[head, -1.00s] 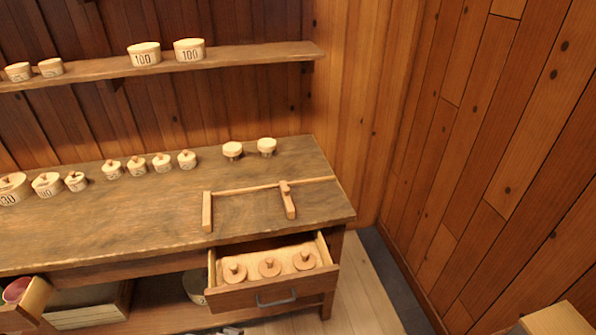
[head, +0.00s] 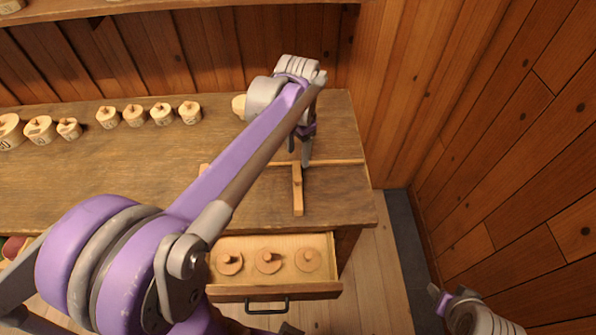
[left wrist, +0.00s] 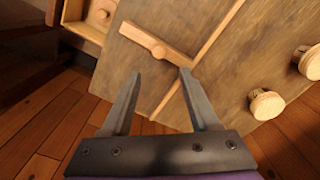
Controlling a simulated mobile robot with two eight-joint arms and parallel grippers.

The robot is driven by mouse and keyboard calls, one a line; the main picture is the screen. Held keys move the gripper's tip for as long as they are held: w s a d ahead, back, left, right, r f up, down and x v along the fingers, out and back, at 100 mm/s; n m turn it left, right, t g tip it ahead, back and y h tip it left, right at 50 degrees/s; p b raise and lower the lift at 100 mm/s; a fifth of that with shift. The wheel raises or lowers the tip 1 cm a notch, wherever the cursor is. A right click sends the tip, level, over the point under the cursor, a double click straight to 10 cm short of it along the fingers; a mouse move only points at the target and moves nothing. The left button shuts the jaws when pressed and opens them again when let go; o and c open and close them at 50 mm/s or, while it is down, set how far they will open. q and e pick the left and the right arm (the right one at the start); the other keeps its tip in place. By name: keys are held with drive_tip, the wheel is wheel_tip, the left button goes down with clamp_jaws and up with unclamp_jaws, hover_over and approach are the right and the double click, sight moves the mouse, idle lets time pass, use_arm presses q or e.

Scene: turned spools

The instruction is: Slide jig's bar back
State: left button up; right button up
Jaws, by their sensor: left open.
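The jig lies on the bench top: a thin wooden rail (head: 345,162) with a short wooden bar (head: 297,190) set across it and pointing toward the bench's front. My left gripper (head: 300,158) is over the bar's back end, at the rail. In the left wrist view the bar (left wrist: 143,37) meets the rail (left wrist: 216,38) just beyond my open left fingers (left wrist: 162,73). One fingertip overlaps the bar's end there; I cannot tell whether it touches. The jaws hold nothing. My left arm hides the rail's left part. My right gripper (head: 440,298) is at the lower right, its jaws unclear.
The open drawer (head: 275,292) below the bench front holds three lidded round wooden pieces. Several small lidded pots (head: 135,115) stand in a row at the back left of the bench. The bench top (head: 100,175) between them and my arm is clear.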

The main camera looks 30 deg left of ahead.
sight(297, 178)
use_arm(q)
drive_tip(key=f, duration=0.9)
drive_tip(key=shift+s+f, duration=0.15)
drive_tip(key=shift+s, duration=0.1)
drive_tip(key=shift+c, duration=0.2)
clamp_jaws()
idle(0.8)
